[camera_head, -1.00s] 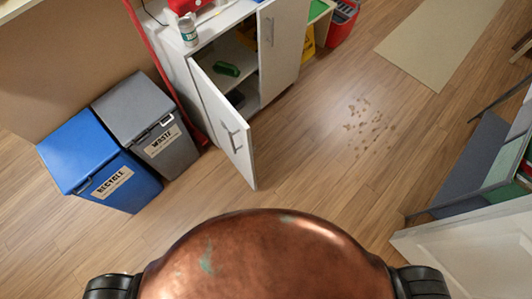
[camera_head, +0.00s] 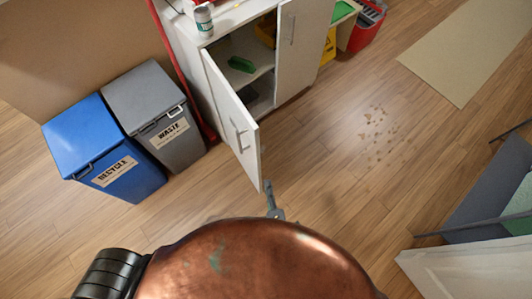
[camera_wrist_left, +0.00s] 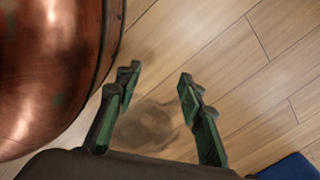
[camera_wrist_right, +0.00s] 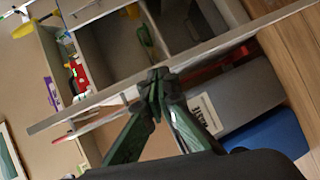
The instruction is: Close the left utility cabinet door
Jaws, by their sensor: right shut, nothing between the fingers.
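The left cabinet door (camera_head: 228,112) is white and stands open, swung out from the cabinet (camera_head: 185,55); its bar handle (camera_head: 240,136) is on the outer face. Green and dark items show inside. My right gripper (camera_head: 269,187) is by the lower free corner of the door in the head view, mostly hidden by my body. In the right wrist view its fingers (camera_wrist_right: 160,88) are shut and empty, in front of the pale door edge (camera_wrist_right: 85,112); I cannot tell if they touch. My left gripper (camera_wrist_left: 160,82) is open and empty above the floor.
A blue recycle bin (camera_head: 90,140) and a grey waste bin (camera_head: 150,100) stand left of the open door. The right cabinet door (camera_head: 305,45) looks closed. A red bucket (camera_head: 366,25) stands beyond it. Floor with brown spots (camera_head: 375,135) is open to the right.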

